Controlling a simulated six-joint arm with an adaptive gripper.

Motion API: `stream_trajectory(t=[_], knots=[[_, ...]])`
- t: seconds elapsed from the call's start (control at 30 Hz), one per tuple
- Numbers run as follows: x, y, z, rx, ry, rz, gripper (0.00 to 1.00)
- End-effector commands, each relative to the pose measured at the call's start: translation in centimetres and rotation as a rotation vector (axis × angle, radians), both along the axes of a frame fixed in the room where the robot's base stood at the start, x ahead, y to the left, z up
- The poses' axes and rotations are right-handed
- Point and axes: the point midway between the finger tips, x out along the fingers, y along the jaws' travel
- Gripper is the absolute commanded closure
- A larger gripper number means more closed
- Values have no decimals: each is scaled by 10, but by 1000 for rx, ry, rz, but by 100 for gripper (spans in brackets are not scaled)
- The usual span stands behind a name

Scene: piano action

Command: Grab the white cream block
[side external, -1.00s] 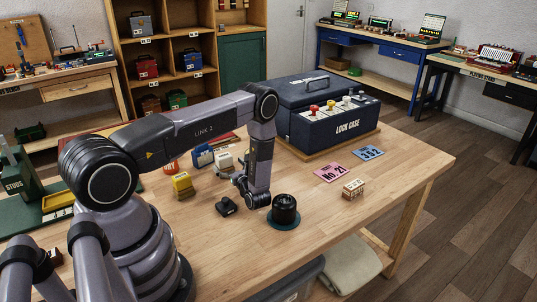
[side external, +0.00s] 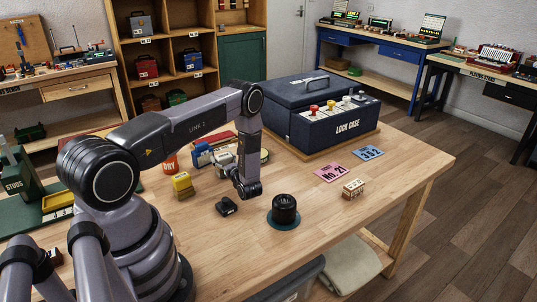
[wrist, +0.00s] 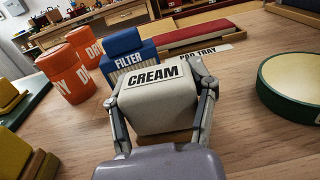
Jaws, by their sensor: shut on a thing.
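The white cream block (wrist: 155,98), labelled CREAM, fills the middle of the wrist view. My gripper (wrist: 162,104) has one finger against each side of it and is shut on it. A tan part shows beneath the block; whether the block touches the table I cannot tell. In the side view my gripper (side external: 232,174) is low over the table, and the cream block (side external: 221,159) shows just to its upper left, partly hidden by the arm.
The blue FILTER block (wrist: 127,48) stands just behind the cream block. Orange jars (wrist: 66,74) stand left; a round green-rimmed pad (wrist: 297,84) lies right. The yellow block (side external: 183,185), small black block (side external: 226,207), black knob (side external: 285,208) and lock case (side external: 315,110) are nearby.

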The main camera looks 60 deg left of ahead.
Motion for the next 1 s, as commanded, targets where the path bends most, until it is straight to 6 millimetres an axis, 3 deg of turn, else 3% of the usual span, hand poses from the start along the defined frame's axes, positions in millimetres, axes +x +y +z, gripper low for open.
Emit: stream_trajectory(t=[0.03, 0.13, 0.53, 0.7, 0.93, 1.0], knots=[[0, 0, 0, 0, 0, 0, 70], [0, 0, 0, 0, 0, 0, 83], [1, 0, 10, 1, -1, 0, 84], [-2, -3, 38, 1, -1, -2, 84], [-36, -36, 93, 1, 1, -4, 84], [-50, -50, 100, -1, 6, -5, 84]])
